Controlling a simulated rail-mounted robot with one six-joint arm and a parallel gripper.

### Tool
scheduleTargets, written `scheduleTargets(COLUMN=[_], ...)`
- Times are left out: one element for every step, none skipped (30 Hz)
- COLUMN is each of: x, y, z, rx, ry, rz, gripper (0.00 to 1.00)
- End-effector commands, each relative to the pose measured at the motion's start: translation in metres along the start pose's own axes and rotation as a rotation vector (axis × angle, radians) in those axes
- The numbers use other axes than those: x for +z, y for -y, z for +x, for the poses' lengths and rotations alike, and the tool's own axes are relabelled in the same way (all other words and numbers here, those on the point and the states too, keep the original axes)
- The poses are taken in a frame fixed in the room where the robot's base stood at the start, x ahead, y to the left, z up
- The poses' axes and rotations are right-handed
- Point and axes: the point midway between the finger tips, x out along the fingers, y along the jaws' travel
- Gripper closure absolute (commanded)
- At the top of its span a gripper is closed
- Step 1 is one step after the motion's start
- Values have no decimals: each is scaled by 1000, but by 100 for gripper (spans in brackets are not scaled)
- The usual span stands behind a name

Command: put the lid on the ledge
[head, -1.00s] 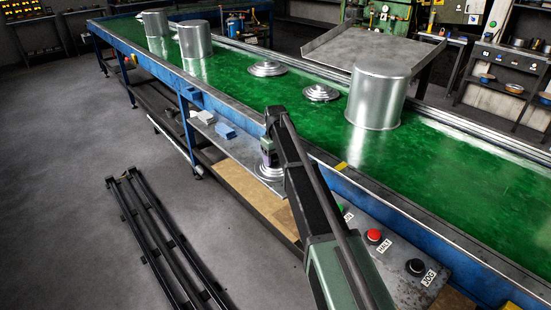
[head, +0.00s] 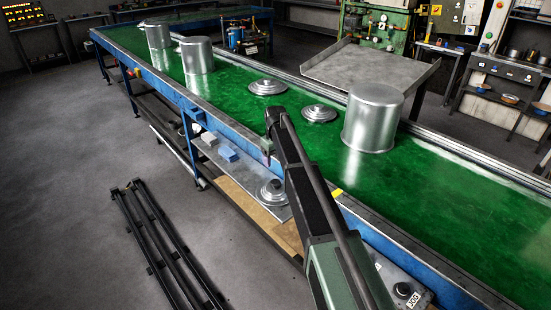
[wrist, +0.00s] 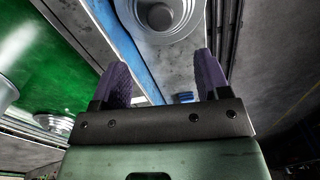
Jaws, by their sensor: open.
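A round silver lid (head: 272,192) with a stepped top lies flat on the grey metal ledge (head: 243,173) along the near side of the blue conveyor frame. It also shows in the wrist view (wrist: 165,18), beyond the fingers. My gripper (head: 267,157) is above the lid and apart from it, partly hidden behind my arm in the head view. In the wrist view my gripper (wrist: 160,62) has its two purple fingers spread wide with nothing between them. Two more lids (head: 268,87) (head: 319,113) lie on the green belt.
A large silver pot (head: 373,118) stands on the belt at right, and two others (head: 197,56) (head: 158,36) stand farther back. Blue blocks (head: 228,153) lie on the ledge left of the lid. A button panel (head: 402,290) is at lower right. Black rails (head: 160,245) lie on the floor.

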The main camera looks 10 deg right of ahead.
Motion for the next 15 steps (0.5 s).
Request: scheduleTargets(x=[0,0,4,10,22,46,69,96,136,167,197,235,261,284,309], y=[0,0,2,5,10,20,31,43,60,74,87,104,115,125,136], z=[-3,-2,-1,0,0,0,0,0,0,0,0,0,0,0,0], rx=[0,0,0,0,0,0,0,0,0,0,0,1,1,1,1], ry=[0,0,0,0,0,0,1,1,1,1,1,1,1,1,0], rz=[0,0,2,8,17,38,59,86,128,161,196,240,271,300,332], gripper=[31,31,31,31,31,31,31,31,31,31,31,31,31,31,31])
